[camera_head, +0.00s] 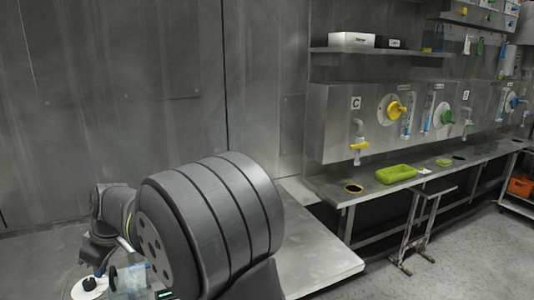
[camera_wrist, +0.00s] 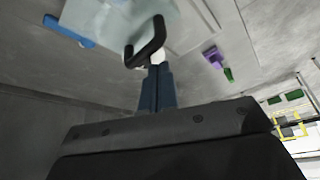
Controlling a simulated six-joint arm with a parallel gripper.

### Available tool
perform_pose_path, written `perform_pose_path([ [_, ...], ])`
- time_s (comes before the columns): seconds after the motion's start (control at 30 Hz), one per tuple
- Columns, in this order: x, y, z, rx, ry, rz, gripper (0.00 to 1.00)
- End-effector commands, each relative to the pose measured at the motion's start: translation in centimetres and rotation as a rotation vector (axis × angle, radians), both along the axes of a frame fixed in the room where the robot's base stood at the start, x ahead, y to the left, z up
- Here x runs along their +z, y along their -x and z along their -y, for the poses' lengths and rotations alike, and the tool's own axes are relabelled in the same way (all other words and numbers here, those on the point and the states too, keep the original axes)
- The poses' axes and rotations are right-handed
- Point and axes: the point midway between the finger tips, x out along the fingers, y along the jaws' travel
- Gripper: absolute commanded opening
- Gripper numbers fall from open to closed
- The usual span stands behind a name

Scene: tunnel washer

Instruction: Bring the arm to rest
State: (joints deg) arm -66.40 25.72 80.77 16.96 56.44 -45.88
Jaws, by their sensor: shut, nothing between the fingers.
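My gripper (camera_wrist: 159,70) shows in the wrist view as two blue-grey fingers pressed together, with nothing between them. Beyond the fingertips is a pale translucent container with a black loop handle (camera_wrist: 147,46); whether the fingers touch the handle I cannot tell. In the head view my arm (camera_head: 205,225) is folded at the lower left, its large dark ribbed joint in front. The fingers cannot be made out clearly there.
In the head view, a white round item with a black top (camera_head: 88,285) and a clear bluish container (camera_head: 130,278) lie low at the left. A steel table (camera_head: 320,262) is beside my arm. A purple item (camera_wrist: 213,57) shows in the wrist view.

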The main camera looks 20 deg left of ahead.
Motion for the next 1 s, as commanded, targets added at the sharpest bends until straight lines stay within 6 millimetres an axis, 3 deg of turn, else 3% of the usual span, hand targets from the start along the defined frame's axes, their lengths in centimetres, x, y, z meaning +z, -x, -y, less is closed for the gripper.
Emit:
perform_pose_path([
  [0.07,-1.7,-0.2,0.2,-0.002,0.004,-0.002,0.00],
  [0.4,-1.5,4.9,-4.8,0.004,0.000,0.001,0.00],
  [0.6,-1.4,6.9,-6.9,0.002,-0.001,0.000,0.00],
  [1.0,-1.4,7.9,-7.9,0.000,-0.001,0.001,0.00],
])
